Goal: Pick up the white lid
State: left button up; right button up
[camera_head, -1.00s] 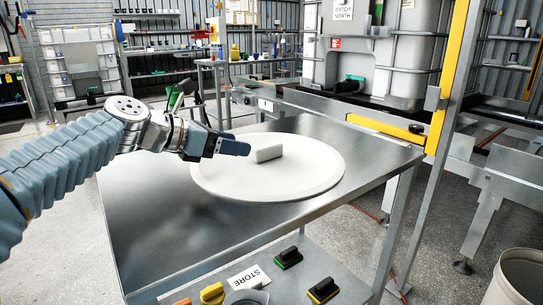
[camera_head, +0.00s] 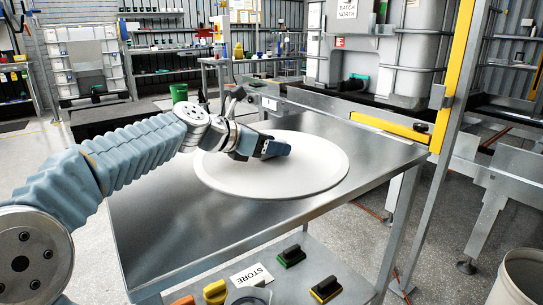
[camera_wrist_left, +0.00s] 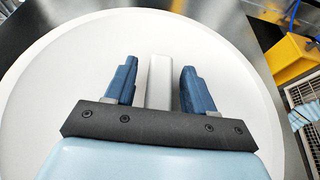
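The white lid (camera_head: 318,172) is a large round disc lying flat on the steel table. Its raised bar handle is hidden behind my gripper in the head view. In the left wrist view the lid (camera_wrist_left: 50,90) fills most of the picture, and its white handle (camera_wrist_left: 160,82) stands between my two blue fingers. My left gripper (camera_head: 278,148) is over the lid's middle at the handle. In the left wrist view the left gripper (camera_wrist_left: 158,88) is open, with a gap on each side of the handle. My right gripper does not show.
The steel table (camera_head: 150,235) has bare room left of and in front of the lid. A lower shelf holds a STORE label (camera_head: 252,275) and several brushes, one black and green (camera_head: 290,256). A yellow-and-steel frame (camera_head: 450,90) stands at the right. A bin (camera_head: 522,278) is at lower right.

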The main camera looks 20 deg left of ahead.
pick_arm(q)
grip_shut()
jog(key=shift+r, duration=0.1)
notch_tip(320, 180, up, 10)
jog(key=p, duration=0.4)
notch_tip(320, 180, up, 4)
jog(key=p, duration=0.3)
jog(key=shift+p, duration=0.4)
